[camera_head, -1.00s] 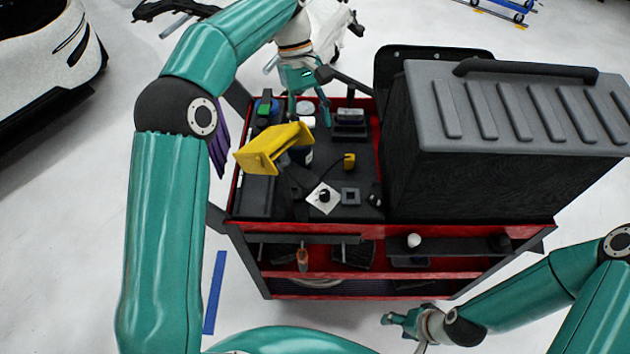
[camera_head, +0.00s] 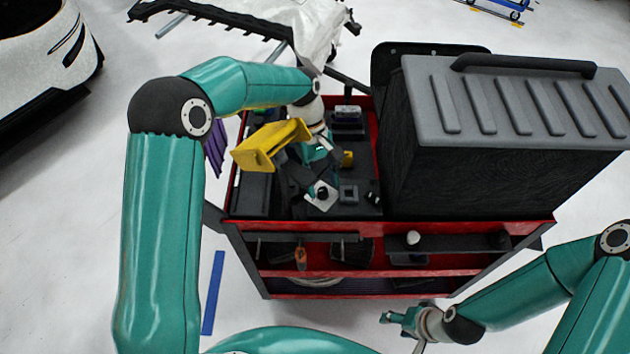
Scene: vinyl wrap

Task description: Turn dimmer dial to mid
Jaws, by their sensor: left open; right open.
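The dimmer dial (camera_head: 321,193) looks like a small black knob on a white square plate (camera_head: 322,203), lying on the dark top of the red cart. Its exact setting is too small to read. My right gripper (camera_head: 390,318) is open and empty, low in front of the cart, well away from the dial.
A yellow tool (camera_head: 270,145) on a dark stand rises just left of the dial. A grey square frame (camera_head: 349,193) lies right of it. A large black case with a grey lid (camera_head: 520,95) fills the cart's right side. The red cart rim (camera_head: 400,224) runs along the front.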

